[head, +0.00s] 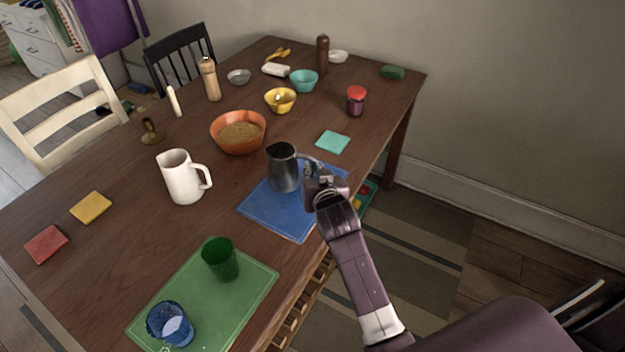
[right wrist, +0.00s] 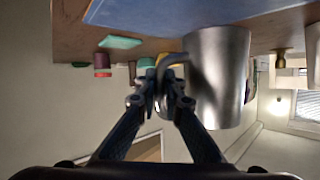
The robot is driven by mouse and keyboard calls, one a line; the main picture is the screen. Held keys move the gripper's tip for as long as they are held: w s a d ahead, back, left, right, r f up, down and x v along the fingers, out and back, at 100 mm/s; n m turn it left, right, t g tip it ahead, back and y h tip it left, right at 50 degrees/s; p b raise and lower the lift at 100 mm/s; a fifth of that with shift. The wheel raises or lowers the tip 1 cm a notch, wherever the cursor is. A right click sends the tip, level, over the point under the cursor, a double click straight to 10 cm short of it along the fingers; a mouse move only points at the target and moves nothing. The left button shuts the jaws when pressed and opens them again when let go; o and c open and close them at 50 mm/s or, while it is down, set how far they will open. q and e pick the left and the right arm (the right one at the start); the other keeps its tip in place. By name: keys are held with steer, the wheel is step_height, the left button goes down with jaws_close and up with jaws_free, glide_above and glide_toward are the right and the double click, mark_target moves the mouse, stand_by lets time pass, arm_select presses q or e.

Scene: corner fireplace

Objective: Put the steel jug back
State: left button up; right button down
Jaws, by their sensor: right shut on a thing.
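The steel jug (head: 284,168) stands upright at the blue mat (head: 290,222), over its far left part. In the head view I cannot tell whether its base touches the mat. My right gripper (head: 315,178) is shut on the jug's handle, at the jug's right side. In the right wrist view, which looks upside down, the fingers (right wrist: 164,92) close around the handle, and the jug's body (right wrist: 218,78) is beside them. The blue mat (right wrist: 170,12) shows along the top there. My left gripper is not in view.
A white pitcher (head: 181,181) and an orange bowl of grain (head: 238,133) stand left of the jug. A green mat (head: 245,293) in front holds a green cup (head: 220,260) and a blue glass (head: 169,325). A turquoise square (head: 333,142) lies behind the blue mat.

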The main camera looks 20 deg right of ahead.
steer(key=shift+f, duration=2)
steer(key=shift+f, duration=0.1)
steer(key=c, duration=2.1)
jaws_free()
